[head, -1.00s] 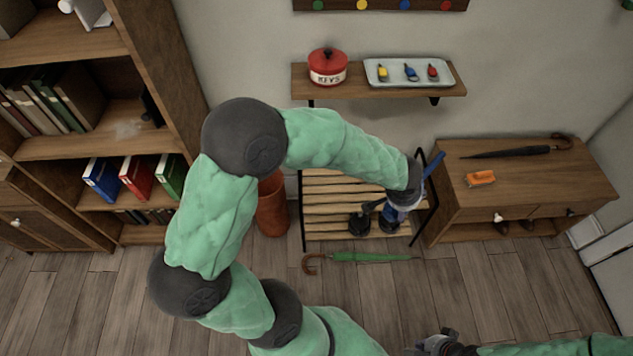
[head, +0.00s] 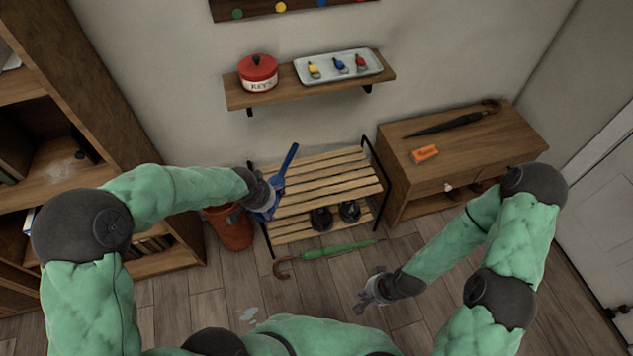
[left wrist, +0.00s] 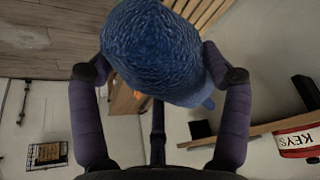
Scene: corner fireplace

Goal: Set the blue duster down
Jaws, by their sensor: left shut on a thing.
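The blue duster (head: 286,166) is in my left gripper (head: 264,200), over the left end of the slatted rack (head: 330,186). Its straight blue handle points up and to the right. In the left wrist view its textured blue body (left wrist: 155,50) fills the space between the two fingers, which press on its sides. I cannot tell whether the duster touches the rack. My right gripper (head: 368,290) is empty over the floor, its fingers apart.
A terracotta pot (head: 230,228) stands left of the rack. Dark shoes (head: 322,219) sit on its lower level; a green umbrella (head: 335,250) lies in front. The cabinet at right (head: 395,145) bears a black umbrella (head: 440,124) and an orange item (head: 425,154). The upper slats look clear.

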